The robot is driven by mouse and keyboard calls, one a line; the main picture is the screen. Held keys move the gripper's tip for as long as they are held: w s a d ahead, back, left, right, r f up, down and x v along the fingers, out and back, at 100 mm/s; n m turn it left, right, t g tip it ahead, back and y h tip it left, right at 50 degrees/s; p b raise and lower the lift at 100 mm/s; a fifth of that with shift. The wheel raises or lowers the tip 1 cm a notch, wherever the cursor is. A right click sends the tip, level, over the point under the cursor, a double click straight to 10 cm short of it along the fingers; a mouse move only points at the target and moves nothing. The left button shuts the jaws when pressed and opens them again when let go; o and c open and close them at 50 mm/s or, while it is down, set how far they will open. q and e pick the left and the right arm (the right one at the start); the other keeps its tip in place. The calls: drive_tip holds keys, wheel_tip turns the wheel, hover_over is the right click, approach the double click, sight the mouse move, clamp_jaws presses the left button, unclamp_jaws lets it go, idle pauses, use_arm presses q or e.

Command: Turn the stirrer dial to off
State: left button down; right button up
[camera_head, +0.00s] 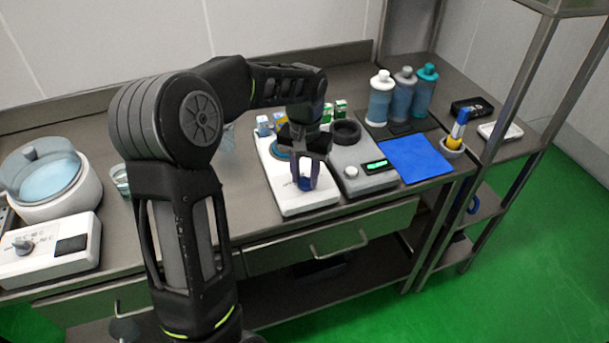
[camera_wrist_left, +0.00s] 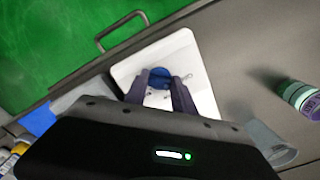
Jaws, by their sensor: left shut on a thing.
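The stirrer (camera_head: 318,199) is a flat white unit on the bench; its white top also shows in the left wrist view (camera_wrist_left: 203,92). Its blue dial (camera_head: 304,186) sits near the front end and shows as a round blue knob in the left wrist view (camera_wrist_left: 158,76). My left gripper (camera_head: 305,182) points down over the dial, with its two dark fingers (camera_wrist_left: 160,90) closed on either side of it. The fingers hide part of the dial, and I cannot read its setting. My right gripper is in neither view.
A grey unit (camera_head: 367,184) with a lit green display stands close on the right, beside a blue mat (camera_head: 416,158). Several bottles (camera_head: 380,100) stand behind. A white bath (camera_head: 85,190) is at far left. A clear beaker (camera_wrist_left: 272,142) shows near the wrist.

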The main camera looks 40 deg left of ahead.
sight(305, 179)
use_arm(q)
drive_tip(key=shift+n, duration=1.1)
drive_tip(key=c, duration=1)
unclamp_jaws()
drive_tip(key=shift+c, duration=0.2)
drive_tip(key=shift+r, duration=0.15)
wheel_tip(305, 179, up, 8)
drive_tip(key=shift+f+b, duration=0.2)
drive_tip(key=shift+b, duration=0.1)
